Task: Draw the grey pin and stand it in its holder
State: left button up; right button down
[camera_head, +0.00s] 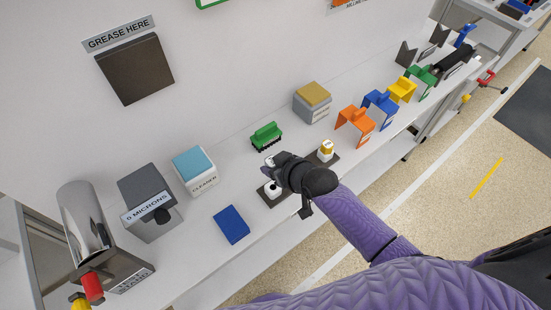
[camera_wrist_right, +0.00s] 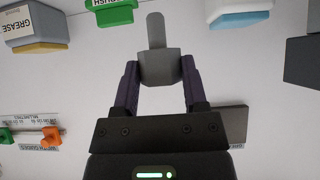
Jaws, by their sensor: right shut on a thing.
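My right gripper (camera_head: 273,165) is above the bench, with its wrist over a dark base plate (camera_head: 268,200) that carries a white round piece (camera_head: 272,189). In the right wrist view my right gripper (camera_wrist_right: 155,78) is shut on a grey piece, apparently the grey pin (camera_wrist_right: 155,55), with a wide body and a narrower rounded end. In the head view the gripper mostly hides it. A second dark plate (camera_head: 334,158) to the right carries a white and yellow pin (camera_head: 326,149). Which plate is the grey pin's holder I cannot tell. My left gripper is not in view.
A green brush (camera_head: 266,136) and a grey box with a yellow top (camera_head: 312,104) stand behind the gripper. Coloured stands, including an orange one (camera_head: 355,122), line the right.

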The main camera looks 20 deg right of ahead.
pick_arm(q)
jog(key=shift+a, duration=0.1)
pick_arm(e)
jog(key=shift+s+d+r+p, duration=0.1)
jog(key=shift+r+p, duration=0.15)
jog(key=shift+p, duration=0.2)
notch_tip(320, 180, down, 6)
jog(key=b, duration=0.5)
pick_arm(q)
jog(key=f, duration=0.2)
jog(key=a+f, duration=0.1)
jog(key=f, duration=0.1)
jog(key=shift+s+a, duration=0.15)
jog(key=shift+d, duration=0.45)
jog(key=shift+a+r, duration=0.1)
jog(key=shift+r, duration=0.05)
pick_arm(e)
jog(key=shift+r, duration=0.1)
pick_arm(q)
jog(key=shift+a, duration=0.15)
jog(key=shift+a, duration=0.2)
